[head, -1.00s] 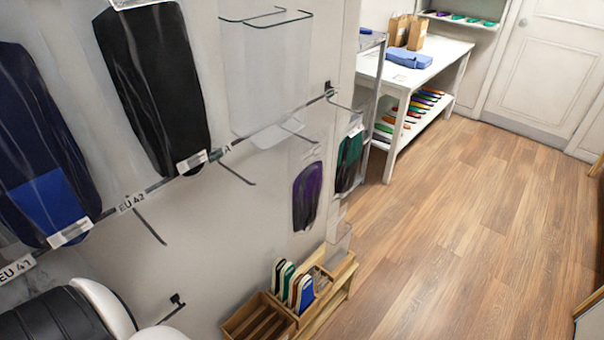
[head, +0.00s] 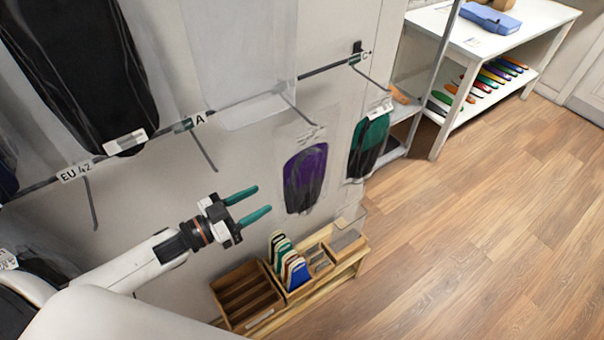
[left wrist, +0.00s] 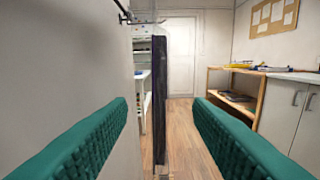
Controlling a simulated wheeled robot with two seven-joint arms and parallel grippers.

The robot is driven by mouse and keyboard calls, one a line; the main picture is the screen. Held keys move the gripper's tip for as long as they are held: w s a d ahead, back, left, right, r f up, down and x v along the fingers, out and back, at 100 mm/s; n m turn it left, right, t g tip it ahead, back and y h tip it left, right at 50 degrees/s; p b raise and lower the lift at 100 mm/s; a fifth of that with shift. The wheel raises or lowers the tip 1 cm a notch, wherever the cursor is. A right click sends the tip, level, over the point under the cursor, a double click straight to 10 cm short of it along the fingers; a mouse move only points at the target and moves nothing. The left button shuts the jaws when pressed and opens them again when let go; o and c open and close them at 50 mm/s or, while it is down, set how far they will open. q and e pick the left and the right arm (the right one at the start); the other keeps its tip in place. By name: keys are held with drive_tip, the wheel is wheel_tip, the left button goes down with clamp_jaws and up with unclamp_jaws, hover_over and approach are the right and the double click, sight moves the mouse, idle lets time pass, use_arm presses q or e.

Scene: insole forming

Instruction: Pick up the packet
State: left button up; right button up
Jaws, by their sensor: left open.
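My left gripper (head: 252,205) is open and empty, its two green fingers pointing right along the wall. A clear packet with a purple and black insole (head: 305,178) hangs on the wall a short way right of the fingertips, apart from them. In the left wrist view the packet (left wrist: 159,95) shows edge-on as a dark upright strip between the fingers (left wrist: 160,125), ahead of them. A second packet with a green and black insole (head: 369,145) hangs to its right. A larger black packet (head: 75,70) hangs at the upper left. My right gripper is not in view.
A wooden rack (head: 250,295) with colored insoles (head: 288,262) stands below the packets. Metal hooks (head: 204,148) stick out from the wall rail (head: 325,69). A white table (head: 490,35) with a lower shelf of insoles stands at the back right. The wooden floor (head: 480,230) is clear.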

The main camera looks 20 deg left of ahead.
sight(293, 180)
use_arm(q)
drive_tip(key=p+x, duration=0.1)
drive_tip(key=x, duration=0.4)
drive_tip(key=shift+w, duration=0.15)
drive_tip(key=p+x, duration=0.1)
drive_tip(key=x, duration=0.1)
drive_tip(key=p+x, duration=0.1)
drive_tip(key=x, duration=0.1)
drive_tip(key=shift+w+d+r, duration=0.15)
drive_tip(key=shift+d+r, duration=0.05)
drive_tip(key=shift+d, duration=0.05)
drive_tip(key=shift+w+d+f, duration=0.1)
drive_tip(key=shift+w+d, duration=0.1)
drive_tip(key=shift+w, duration=0.05)
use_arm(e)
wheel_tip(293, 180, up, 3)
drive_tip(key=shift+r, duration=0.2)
use_arm(q)
drive_tip(key=shift+s+a, duration=0.1)
drive_tip(key=shift+c, duration=0.4)
drive_tip(key=shift+c, duration=1.4)
clamp_jaws()
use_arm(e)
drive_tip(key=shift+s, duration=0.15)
